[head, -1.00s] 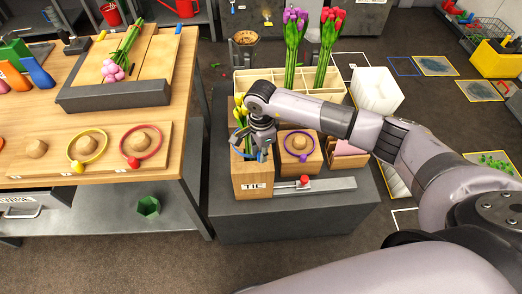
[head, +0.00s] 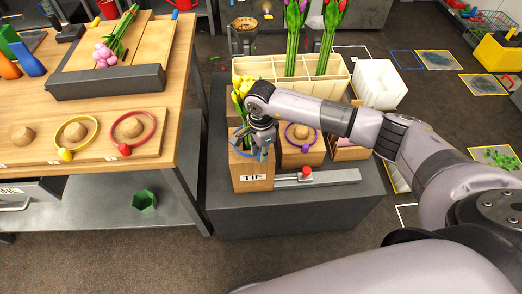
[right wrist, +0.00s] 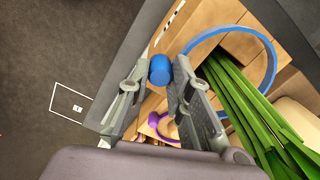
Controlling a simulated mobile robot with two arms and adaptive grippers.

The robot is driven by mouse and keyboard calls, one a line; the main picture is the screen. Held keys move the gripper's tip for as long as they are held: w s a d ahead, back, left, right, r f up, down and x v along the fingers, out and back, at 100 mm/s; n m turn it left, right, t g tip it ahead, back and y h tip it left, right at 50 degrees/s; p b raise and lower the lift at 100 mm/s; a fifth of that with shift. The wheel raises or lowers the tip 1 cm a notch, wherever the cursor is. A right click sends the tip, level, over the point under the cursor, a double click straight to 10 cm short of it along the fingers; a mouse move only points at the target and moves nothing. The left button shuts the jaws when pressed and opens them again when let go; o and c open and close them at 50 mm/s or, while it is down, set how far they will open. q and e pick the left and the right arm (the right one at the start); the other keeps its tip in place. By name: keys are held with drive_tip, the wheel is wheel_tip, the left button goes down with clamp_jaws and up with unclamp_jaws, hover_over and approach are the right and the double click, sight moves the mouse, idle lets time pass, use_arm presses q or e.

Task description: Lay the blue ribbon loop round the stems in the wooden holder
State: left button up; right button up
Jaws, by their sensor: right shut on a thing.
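The wooden holder (head: 252,178), labelled TIE, stands on the dark grey stand with yellow tulips (head: 241,87) upright in it. Their green stems (right wrist: 240,100) show in the right wrist view. My right gripper (head: 262,152) is at the holder's top, shut on the blue bead (right wrist: 160,70) of the blue ribbon loop (right wrist: 272,62). The loop appears to be round the stems, which hide part of its far side. In the head view only a bit of the loop (head: 235,138) shows beside the gripper. My left gripper is not in view.
A purple loop (head: 288,132) lies round a peg just right of the holder. Behind stands a cream divided box (head: 262,68) with pink and red tulips. A red-knobbed slider (head: 305,172) is in front. The wooden table (head: 180,110) at left holds yellow and red loops.

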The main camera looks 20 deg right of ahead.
drive_tip(key=o, duration=0.9)
wheel_tip(320, 180, up, 12)
idle(0.5)
idle(0.6)
